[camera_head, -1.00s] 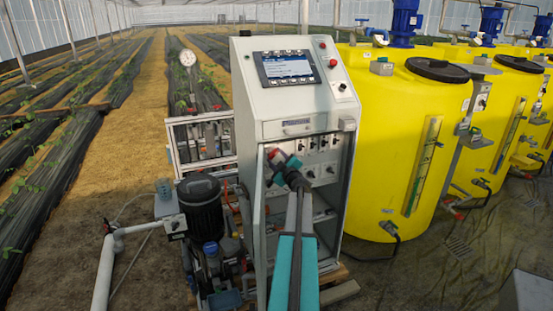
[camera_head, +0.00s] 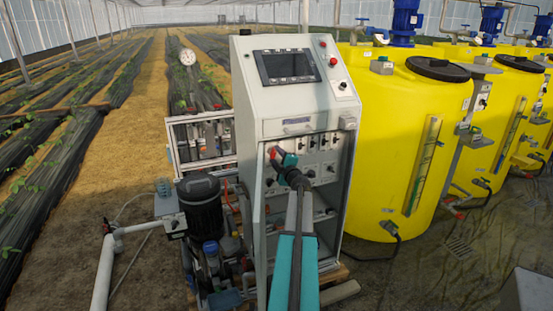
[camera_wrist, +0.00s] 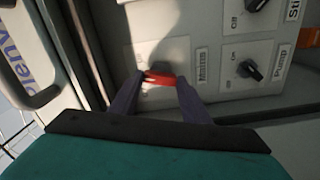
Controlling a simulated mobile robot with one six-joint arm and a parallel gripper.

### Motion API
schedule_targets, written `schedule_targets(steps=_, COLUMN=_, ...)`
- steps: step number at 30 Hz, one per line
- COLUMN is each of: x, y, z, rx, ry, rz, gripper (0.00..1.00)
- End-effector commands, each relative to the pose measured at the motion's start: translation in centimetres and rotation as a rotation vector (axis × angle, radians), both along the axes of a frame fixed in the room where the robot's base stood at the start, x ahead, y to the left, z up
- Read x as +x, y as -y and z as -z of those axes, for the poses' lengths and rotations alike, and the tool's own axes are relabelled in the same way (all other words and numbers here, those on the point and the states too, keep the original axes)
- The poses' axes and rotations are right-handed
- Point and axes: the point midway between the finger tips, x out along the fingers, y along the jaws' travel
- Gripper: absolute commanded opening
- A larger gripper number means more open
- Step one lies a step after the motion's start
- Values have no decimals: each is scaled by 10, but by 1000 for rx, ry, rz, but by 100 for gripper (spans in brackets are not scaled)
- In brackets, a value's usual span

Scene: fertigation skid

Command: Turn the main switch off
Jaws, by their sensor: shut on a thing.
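The control cabinet (camera_head: 285,95) stands in the middle of the head view with its lower front open. The main switch has a red handle (camera_wrist: 160,79) beside a "Mains" label (camera_wrist: 202,66) on the grey panel. My gripper (camera_wrist: 161,84) is shut on this red handle, one dark finger at each side. The handle lies crosswise in the wrist view; its base is partly in shadow. The cabinet's screen (camera_head: 288,66) is dark.
A black pump knob (camera_wrist: 250,70) with On and Off marks is close right of my fingers, another knob (camera_wrist: 256,4) above it. The cabinet's open door (camera_head: 258,225) stands left of my arm. A yellow tank (camera_head: 395,140) is at right, a pump (camera_head: 200,205) at left.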

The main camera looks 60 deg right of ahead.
Motion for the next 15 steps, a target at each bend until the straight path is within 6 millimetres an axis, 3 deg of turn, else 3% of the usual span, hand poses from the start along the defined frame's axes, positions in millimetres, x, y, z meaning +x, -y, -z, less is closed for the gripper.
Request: schedule_targets(steps=15, x=-1, y=1, z=3, rx=-397, ry=-293, rz=3, gripper=20)
